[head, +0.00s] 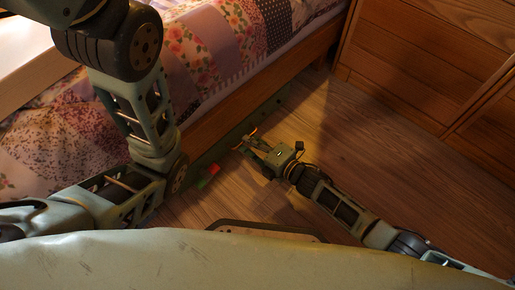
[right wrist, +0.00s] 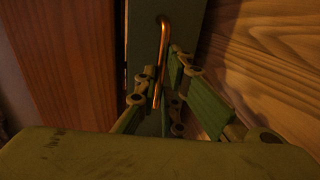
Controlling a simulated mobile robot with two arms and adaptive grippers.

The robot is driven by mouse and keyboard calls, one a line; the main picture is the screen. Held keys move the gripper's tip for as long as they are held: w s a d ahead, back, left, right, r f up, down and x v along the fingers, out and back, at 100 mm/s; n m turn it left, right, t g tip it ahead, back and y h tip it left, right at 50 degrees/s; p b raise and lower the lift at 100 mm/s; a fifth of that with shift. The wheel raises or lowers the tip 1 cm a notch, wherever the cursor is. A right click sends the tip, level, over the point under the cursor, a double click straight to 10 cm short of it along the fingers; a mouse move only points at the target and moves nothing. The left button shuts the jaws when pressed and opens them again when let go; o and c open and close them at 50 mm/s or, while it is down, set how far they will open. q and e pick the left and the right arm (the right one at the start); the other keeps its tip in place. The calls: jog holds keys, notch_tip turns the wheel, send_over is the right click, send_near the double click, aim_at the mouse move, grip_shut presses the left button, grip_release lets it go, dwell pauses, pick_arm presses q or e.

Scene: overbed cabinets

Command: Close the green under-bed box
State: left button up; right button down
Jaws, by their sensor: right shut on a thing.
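The green under-bed box (head: 268,108) shows as a long green front low along the wooden bed rail. Its inside is hidden, and I cannot tell how far it stands out. In the right wrist view its front (right wrist: 144,50) is a dark green strip close beside the rail. A copper bar handle (right wrist: 164,50) is fixed on that front. My right gripper (head: 248,142) is at the front, its fingers (right wrist: 160,100) shut on the handle. My left arm crosses the left of the head view; its gripper is out of frame.
The bed with a patchwork quilt (head: 205,70) and wooden rail (head: 225,118) lies above the box. A small red and green object (head: 208,176) lies near the box front. A wooden drawer cabinet (head: 425,60) stands at right. Wooden floor (head: 340,130) is clear between.

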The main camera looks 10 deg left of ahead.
jog(key=shift+w+a, duration=0.1)
dwell(0.3)
jog(key=c, duration=1.9)
grip_release()
jog(key=shift+o, duration=0.2)
jog(key=v, duration=1.2)
